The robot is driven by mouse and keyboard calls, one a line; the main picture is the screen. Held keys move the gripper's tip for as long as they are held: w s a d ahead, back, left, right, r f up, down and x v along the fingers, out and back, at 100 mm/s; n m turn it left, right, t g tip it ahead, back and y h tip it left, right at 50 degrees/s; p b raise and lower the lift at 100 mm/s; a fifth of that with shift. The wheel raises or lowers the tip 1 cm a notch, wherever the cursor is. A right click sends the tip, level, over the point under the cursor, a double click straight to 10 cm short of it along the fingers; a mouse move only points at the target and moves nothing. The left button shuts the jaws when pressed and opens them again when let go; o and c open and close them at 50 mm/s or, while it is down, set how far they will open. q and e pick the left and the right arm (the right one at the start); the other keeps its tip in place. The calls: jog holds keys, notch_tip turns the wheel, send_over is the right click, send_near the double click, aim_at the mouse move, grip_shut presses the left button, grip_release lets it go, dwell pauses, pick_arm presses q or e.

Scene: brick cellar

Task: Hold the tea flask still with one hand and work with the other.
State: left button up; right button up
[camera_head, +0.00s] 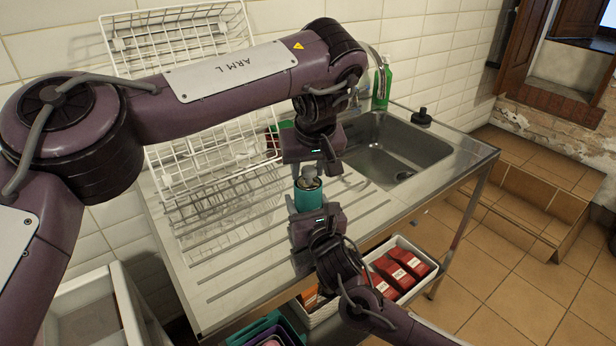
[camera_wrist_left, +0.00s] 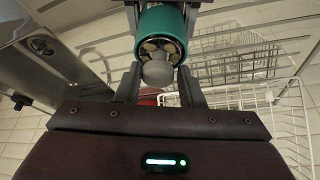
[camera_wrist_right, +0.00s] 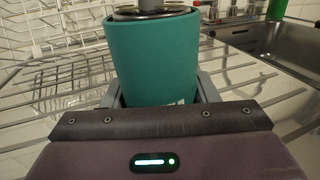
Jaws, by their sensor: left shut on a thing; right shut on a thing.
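The tea flask (camera_head: 307,196) is a teal cylinder standing upright over the ribbed steel drainboard. It fills the middle of the right wrist view (camera_wrist_right: 152,60). My right gripper (camera_head: 308,208) is shut around its body from the front, with one finger on each side. A rounded grey stopper (camera_wrist_left: 158,72) sits at the flask's top, inside a pale ring with several round spots. My left gripper (camera_head: 312,174) reaches down from above and is shut on this stopper. The flask's base is hidden behind my right gripper in the head view.
A white wire dish rack (camera_head: 215,190) stands left of the flask. A steel sink (camera_head: 395,150) lies to the right, with a green bottle (camera_head: 382,85) behind it. A white crate with red boxes (camera_head: 400,270) is below the counter's front edge.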

pick_arm(q)
notch_tip(320, 180, up, 9)
jog(key=shift+r, duration=0.2)
jog(key=shift+c, duration=1.3)
pick_arm(e)
jog(key=o, duration=1.1)
jog(key=shift+s, duration=0.1)
jog(key=v, duration=1.2)
